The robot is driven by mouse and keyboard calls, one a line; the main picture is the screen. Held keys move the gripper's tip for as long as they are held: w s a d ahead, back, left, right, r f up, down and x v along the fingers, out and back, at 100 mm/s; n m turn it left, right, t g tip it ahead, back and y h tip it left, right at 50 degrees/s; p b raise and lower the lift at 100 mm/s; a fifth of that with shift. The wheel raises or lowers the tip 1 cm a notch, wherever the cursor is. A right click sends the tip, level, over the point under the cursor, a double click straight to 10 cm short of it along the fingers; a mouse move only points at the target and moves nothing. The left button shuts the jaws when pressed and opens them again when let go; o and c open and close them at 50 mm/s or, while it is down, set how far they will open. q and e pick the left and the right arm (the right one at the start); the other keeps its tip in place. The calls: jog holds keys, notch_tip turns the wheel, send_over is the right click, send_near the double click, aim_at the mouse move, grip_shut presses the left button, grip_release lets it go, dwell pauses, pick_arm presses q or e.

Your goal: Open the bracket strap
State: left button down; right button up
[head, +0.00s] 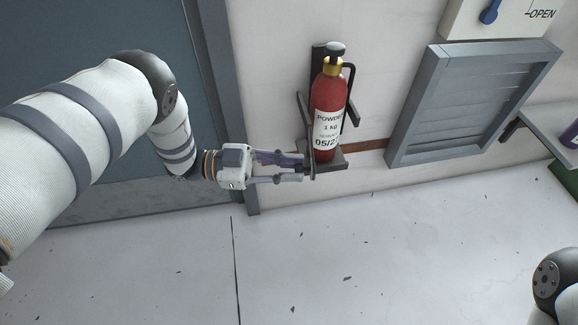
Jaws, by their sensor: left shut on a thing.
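A red fire extinguisher (328,105) with a white label stands upright in a dark wall bracket (334,163). No strap crosses the front of its body in the head view, and the label shows uncovered. A thin dark piece, which looks like the bracket strap (313,158), stands out at the lower left of the extinguisher. My left gripper (304,168) reaches in from the left, its fingers closed on this dark piece. The fingertips partly hide the hold. My right gripper is out of view; only part of that arm shows at the lower right.
A grey door and frame (223,90) stand at the left behind my left arm. A grey louvred panel (465,103) is on the wall to the right, below a box marked OPEN (510,16). A shelf (550,120) juts out at far right. The speckled floor (350,250) is clear.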

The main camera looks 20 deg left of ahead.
pick_arm(q)
jog(key=c, duration=1.5)
grip_release()
jog(key=shift+o, duration=0.2)
jog(key=v, duration=1.2)
